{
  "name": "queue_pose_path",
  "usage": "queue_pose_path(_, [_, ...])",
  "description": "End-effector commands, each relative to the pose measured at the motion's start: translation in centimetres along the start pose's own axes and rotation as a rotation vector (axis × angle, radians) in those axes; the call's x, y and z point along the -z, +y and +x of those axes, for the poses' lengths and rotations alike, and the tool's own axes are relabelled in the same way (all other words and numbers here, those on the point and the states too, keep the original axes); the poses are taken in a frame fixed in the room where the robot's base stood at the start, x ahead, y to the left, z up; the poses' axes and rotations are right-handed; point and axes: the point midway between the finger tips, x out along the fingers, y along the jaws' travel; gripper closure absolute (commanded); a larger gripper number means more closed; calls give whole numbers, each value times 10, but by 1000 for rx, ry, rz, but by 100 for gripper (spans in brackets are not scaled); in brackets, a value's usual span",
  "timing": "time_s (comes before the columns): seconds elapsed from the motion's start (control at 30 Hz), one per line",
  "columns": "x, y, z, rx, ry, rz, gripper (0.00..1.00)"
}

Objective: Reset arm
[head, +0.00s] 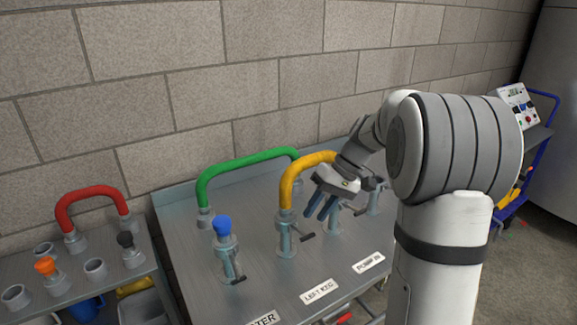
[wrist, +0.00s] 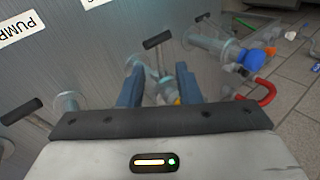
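My gripper (head: 321,205) hangs over the grey panel (head: 190,245) in the head view, beside the yellow hose (head: 287,185) and above the valve ports right of it. Its blue fingers are apart. In the wrist view my gripper (wrist: 158,82) shows both fingers spread, with a clear port with a black-handled lever (wrist: 157,40) beyond and between them. Nothing is seen gripped. A small yellow bit shows between the fingers; I cannot tell what it belongs to. The arm is bent, its forearm reaching down and left to the panel.
A green hose (head: 245,159) arches between ports behind. A blue plug (head: 222,225) sits in the front left port. A left-hand shelf holds a red hose (head: 90,192), an orange plug (head: 45,265) and several cups. A block wall (head: 170,100) stands behind; a blue cart (head: 541,150) is far right.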

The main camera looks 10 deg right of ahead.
Motion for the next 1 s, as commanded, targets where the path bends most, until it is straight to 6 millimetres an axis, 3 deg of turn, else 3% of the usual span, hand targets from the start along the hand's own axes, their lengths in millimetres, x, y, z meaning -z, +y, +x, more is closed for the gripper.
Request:
queue_pose_path(0.17, [-25,-22,-8,-80,3,29,70])
queue_pose_path(0.4, [-101,-62,-17,-315,60,108,70])
queue_pose_path(0.7, [-183,-79,-16,-536,210,153,70])
queue_pose_path(0.83, [-200,-79,-12,-576,252,156,70])
queue_pose_path(1.0, [-206,-78,-10,-592,271,158,70])
